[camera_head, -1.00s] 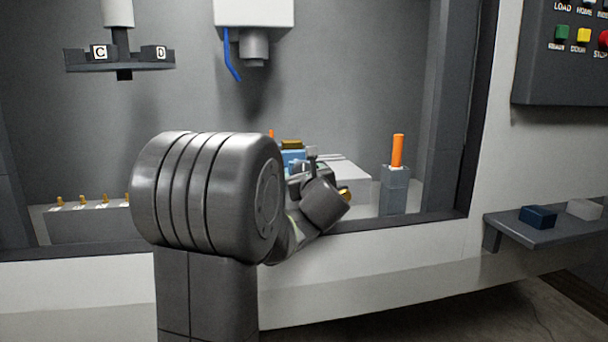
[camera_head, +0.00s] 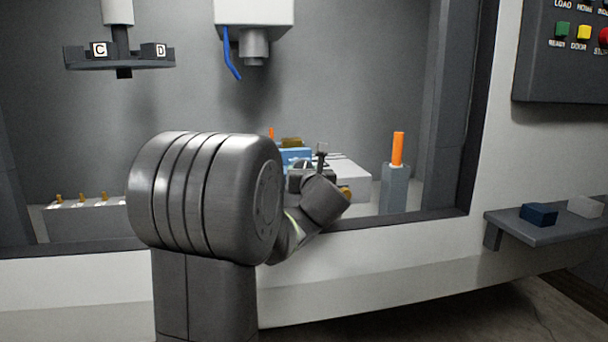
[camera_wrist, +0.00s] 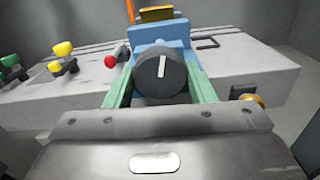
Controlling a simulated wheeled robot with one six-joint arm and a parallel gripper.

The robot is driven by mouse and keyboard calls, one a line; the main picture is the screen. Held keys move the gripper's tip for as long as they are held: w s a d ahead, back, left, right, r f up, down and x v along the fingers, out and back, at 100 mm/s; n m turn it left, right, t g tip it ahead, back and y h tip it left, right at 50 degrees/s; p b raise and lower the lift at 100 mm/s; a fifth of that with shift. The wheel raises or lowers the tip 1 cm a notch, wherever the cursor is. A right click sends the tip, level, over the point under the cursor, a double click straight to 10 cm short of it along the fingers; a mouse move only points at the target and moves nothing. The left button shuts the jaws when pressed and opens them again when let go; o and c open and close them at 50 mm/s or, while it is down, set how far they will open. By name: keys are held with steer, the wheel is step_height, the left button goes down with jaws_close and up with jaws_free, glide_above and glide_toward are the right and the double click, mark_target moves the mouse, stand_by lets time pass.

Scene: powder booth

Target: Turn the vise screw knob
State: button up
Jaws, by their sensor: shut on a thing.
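The vise screw knob (camera_wrist: 152,82) is a dark round knob with a white line on its face, in the middle of the wrist view. The line stands close to upright, tilted slightly right. Behind it is the blue vise (camera_wrist: 165,34), holding a brass-coloured block (camera_wrist: 156,14); the vise also shows in the head view (camera_head: 294,155), partly behind my arm. My gripper (camera_wrist: 160,74) has its green fingers on both sides of the knob and is shut on it. In the head view my arm hides the knob.
The vise stands on a light grey table block (camera_wrist: 250,62). Left of it are a red knob (camera_wrist: 111,61), a yellow knob (camera_wrist: 63,49) and a green knob (camera_wrist: 10,61). An orange rod (camera_head: 398,150) stands on a grey post to the right. A spindle head (camera_head: 254,30) with a blue hose hangs above.

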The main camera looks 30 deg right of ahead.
steer(key=m+p, duration=0.7)
steer(key=m, duration=1.5)
steer(key=shift+r+m, duration=0.1)
steer(key=shift+m, duration=0.2)
stand_by(0.3)
steer(key=o, duration=1)
steer(key=shift+s, duration=0.1)
steer(key=v, duration=1.3)
steer(key=shift+s+p, duration=0.3)
steer(key=shift+s, duration=0.05)
